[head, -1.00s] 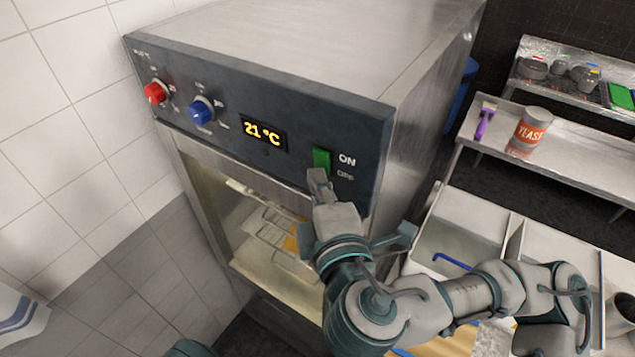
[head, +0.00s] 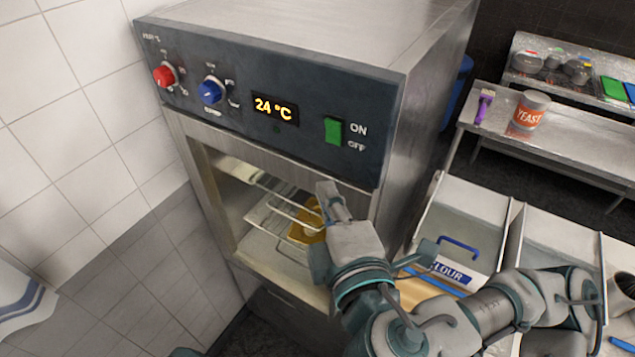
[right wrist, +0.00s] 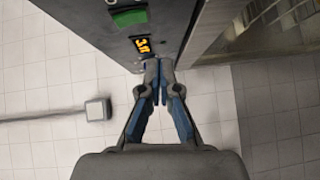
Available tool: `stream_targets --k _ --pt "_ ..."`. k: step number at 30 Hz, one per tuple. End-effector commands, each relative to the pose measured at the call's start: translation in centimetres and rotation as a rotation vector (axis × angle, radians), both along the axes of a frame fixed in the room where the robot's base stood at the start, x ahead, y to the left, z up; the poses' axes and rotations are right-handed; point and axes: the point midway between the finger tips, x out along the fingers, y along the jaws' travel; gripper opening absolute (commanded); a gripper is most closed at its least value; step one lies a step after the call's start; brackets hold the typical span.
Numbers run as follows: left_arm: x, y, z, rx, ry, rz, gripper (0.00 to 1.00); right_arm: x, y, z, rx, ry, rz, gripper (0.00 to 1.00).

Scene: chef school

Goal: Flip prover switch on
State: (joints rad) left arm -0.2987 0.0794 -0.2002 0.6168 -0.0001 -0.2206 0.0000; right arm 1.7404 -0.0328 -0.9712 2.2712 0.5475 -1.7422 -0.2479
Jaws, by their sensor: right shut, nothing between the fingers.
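The prover (head: 290,50) is a steel cabinet with a dark control panel along its top front. Its green switch (head: 333,130) sits at the right of the panel, beside the ON and OFF labels. The display (head: 275,109) reads 24 °C. My right gripper (head: 328,190) is shut and empty, below the switch and apart from it, in front of the prover's open chamber. In the right wrist view, the shut fingertips (right wrist: 158,68) are below the green switch (right wrist: 128,17) in the picture. My left gripper is not in view.
A red knob (head: 164,76) and a blue knob (head: 210,92) are on the panel's left. Wire racks (head: 275,215) and a yellow item (head: 308,222) are inside the chamber. Bins with a FLOUR label (head: 452,272) stand at right. A yeast can (head: 531,110) is on the back bench.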

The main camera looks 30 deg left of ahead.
Motion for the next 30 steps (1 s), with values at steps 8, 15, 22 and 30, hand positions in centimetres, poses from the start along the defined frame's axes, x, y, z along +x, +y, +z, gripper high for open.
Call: stream_targets --k 8,15,22,30 --pt "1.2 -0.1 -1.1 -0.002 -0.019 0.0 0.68 -3.2 -2.3 -0.4 -0.001 -0.003 0.004 0.0" --pt "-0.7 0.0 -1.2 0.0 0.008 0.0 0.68 -3.4 -2.7 -0.3 -0.001 -0.001 0.001 0.0" --pt "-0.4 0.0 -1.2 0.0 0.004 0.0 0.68 -3.5 -2.7 -0.3 -0.002 -0.002 0.002 0.0" --pt "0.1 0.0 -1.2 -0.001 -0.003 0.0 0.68 -2.8 -3.0 -0.7 0.023 0.034 0.003 0.0"
